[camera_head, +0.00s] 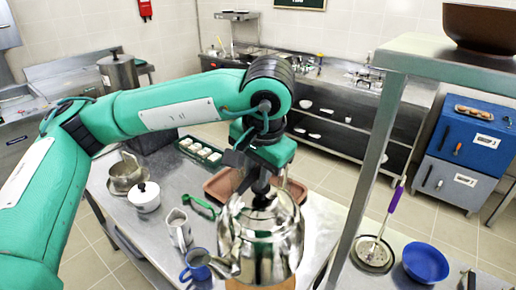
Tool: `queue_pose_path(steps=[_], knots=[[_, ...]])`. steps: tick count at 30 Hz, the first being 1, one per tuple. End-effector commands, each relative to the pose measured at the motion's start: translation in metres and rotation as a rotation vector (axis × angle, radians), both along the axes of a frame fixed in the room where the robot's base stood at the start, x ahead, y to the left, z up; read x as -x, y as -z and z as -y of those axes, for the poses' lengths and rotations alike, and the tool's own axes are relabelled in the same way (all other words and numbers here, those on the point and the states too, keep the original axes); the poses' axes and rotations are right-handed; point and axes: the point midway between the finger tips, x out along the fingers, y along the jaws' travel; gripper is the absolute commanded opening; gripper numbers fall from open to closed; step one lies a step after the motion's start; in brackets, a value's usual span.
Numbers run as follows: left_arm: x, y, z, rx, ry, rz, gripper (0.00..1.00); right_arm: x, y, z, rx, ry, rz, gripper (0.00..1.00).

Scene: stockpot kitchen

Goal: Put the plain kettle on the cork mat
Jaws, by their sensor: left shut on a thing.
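The plain kettle (262,240) is shiny silver metal and hangs upright below my left gripper (261,193) in the head view. The left gripper points down and is shut at the top of the kettle; its fingertips are partly hidden. A brown surface that looks like the cork mat (262,285) shows at the bottom edge, directly below the kettle in the picture. Most of it is hidden by the kettle, and I cannot tell whether the two touch. My right gripper is not in view.
A blue mug (196,264) is close by the kettle's spout. A metal pitcher (179,228), a white lidded pot (145,196) and a reddish-brown tray (217,185) share the steel table. A metal shelf post (368,180) stands to the right, with a blue bowl (425,262) beyond.

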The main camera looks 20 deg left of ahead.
Motion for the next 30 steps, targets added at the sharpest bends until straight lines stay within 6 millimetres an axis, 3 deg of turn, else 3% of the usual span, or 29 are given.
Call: queue_pose_path(steps=[12,20,30], knots=[[0.000,0.077,0.000,0.002,0.000,0.003,0.00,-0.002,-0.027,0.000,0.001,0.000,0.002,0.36],[-0.001,0.094,0.000,0.002,-0.001,0.004,0.00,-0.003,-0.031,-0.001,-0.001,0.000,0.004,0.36],[0.000,0.131,0.000,0.002,-0.002,0.005,0.00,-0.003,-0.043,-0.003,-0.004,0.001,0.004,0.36]])
